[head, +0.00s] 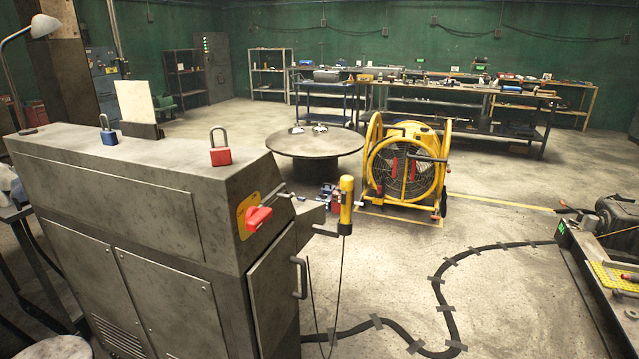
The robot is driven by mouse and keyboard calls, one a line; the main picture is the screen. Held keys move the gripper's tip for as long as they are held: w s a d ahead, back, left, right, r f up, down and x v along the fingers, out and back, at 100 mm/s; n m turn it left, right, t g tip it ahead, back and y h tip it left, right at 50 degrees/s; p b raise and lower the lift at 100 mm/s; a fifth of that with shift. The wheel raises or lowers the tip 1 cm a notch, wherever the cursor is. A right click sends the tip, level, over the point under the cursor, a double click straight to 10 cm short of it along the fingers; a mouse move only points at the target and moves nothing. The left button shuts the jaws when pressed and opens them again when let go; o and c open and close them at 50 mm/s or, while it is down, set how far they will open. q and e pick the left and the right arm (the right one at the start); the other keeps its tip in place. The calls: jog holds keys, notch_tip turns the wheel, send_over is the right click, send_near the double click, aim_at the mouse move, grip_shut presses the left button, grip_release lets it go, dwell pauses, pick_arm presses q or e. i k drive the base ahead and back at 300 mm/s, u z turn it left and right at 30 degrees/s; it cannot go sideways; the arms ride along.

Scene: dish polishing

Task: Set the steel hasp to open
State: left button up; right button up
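A grey steel cabinet (150,235) stands at the left front. On its right end, a red rotary switch handle (258,218) sits on a yellow plate (243,212). Small metal parts (285,195) stick out just right of the switch; I cannot tell whether they are the steel hasp or whether it is open. A red padlock (221,155) and a blue padlock (108,136) stand upright on the cabinet top, both with their shackles up. Neither of my grippers is in view.
A yellow cylindrical device (346,205) with a hanging cable is beside the cabinet. A round table (315,145) and a yellow-framed fan (405,170) stand behind. A taped black cable (440,290) crosses the floor. A bench (580,250) edges in at right; open floor lies between.

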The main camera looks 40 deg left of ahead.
aim_at(278, 194)
jog(key=i, duration=2.75)
jog(key=u, duration=2.55)
